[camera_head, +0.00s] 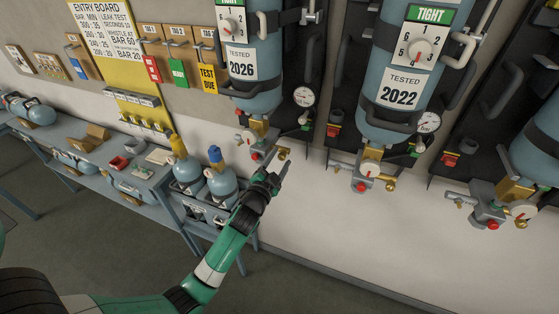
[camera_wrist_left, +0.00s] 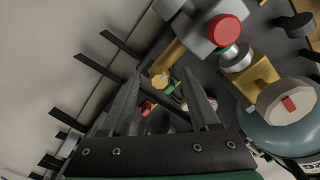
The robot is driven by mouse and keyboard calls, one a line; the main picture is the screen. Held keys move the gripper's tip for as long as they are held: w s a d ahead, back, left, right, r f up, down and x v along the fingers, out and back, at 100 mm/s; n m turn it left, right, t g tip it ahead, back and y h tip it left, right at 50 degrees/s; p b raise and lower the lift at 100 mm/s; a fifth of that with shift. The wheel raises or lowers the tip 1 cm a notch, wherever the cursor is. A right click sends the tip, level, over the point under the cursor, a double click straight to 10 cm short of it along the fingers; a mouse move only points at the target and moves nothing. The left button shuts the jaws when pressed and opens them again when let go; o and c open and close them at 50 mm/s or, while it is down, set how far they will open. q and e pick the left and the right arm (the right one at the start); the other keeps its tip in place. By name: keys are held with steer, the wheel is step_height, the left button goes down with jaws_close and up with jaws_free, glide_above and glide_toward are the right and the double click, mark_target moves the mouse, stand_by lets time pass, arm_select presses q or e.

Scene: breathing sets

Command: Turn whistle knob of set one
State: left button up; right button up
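The leftmost full breathing set (camera_head: 241,62) hangs on the wall with a grey valve block at its lower end. A small brass knob (camera_head: 284,153) sticks out to the right of that block. My left gripper (camera_head: 272,174) is just below the block and knob, pointing up. No contact is visible. A red knob (camera_wrist_left: 225,30) and a white dial with a red mark (camera_wrist_left: 289,103) lie to the right. My right gripper is out of view.
Another set (camera_head: 402,70) hangs to the right, with a third partly visible at the edge. A pressure gauge (camera_head: 304,96) sits right of the first set. Small cylinders (camera_head: 220,181) stand in a crate below left. A blue bench (camera_head: 150,178) is at left.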

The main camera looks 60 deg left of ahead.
arm_select(q)
steer(key=v, duration=1.1)
steer(key=shift+s+d, duration=0.2)
steer(key=shift+d, duration=0.05)
